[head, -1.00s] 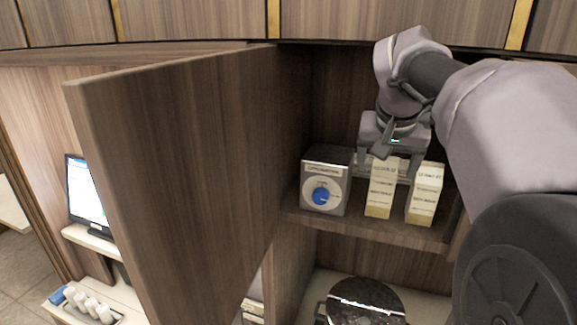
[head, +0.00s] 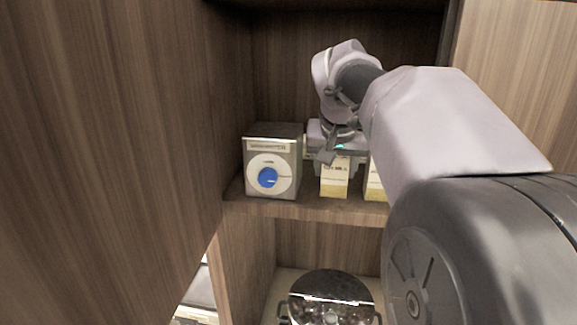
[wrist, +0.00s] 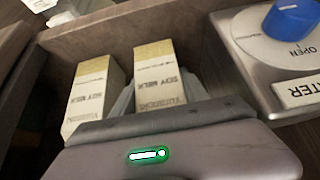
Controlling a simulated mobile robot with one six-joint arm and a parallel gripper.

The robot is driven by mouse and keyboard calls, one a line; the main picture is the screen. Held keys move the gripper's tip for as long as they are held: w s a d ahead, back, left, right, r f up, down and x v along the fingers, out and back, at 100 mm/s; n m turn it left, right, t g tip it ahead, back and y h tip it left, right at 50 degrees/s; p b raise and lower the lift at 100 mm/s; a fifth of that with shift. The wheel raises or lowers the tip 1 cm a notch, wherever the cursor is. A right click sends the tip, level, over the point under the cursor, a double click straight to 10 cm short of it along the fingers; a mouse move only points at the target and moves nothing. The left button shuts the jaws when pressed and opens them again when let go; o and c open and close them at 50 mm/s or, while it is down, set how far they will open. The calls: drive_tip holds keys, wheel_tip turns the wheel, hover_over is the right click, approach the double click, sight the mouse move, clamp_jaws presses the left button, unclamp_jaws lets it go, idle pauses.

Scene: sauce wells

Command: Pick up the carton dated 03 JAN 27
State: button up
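Two cream cartons with yellow ends stand side by side on the cabinet shelf. The left carton (head: 334,188) is beneath my gripper (head: 339,168) in the head view, and the right carton (head: 375,185) is partly hidden by my arm. In the wrist view my gripper (wrist: 160,103) has a finger on each side of the carton (wrist: 162,75) nearer the dial box, and the other carton (wrist: 95,95) is outside the fingers. I cannot tell whether the fingers press on it. "SOY MILK" shows on both cartons; I cannot read a date on either.
A grey box with a blue dial (head: 270,170) stands left of the cartons, close to them. The open cabinet door (head: 110,150) fills the left side. A dark round pot (head: 328,300) is in the compartment below. The shelf's front edge (head: 300,210) is clear.

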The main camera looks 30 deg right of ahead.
drive_tip(key=c, duration=0.4)
drive_tip(key=shift+w+d+f, duration=0.2)
drive_tip(key=shift+w+d, duration=0.05)
drive_tip(key=shift+w, duration=0.05)
clamp_jaws()
drive_tip(key=shift+r, duration=0.1)
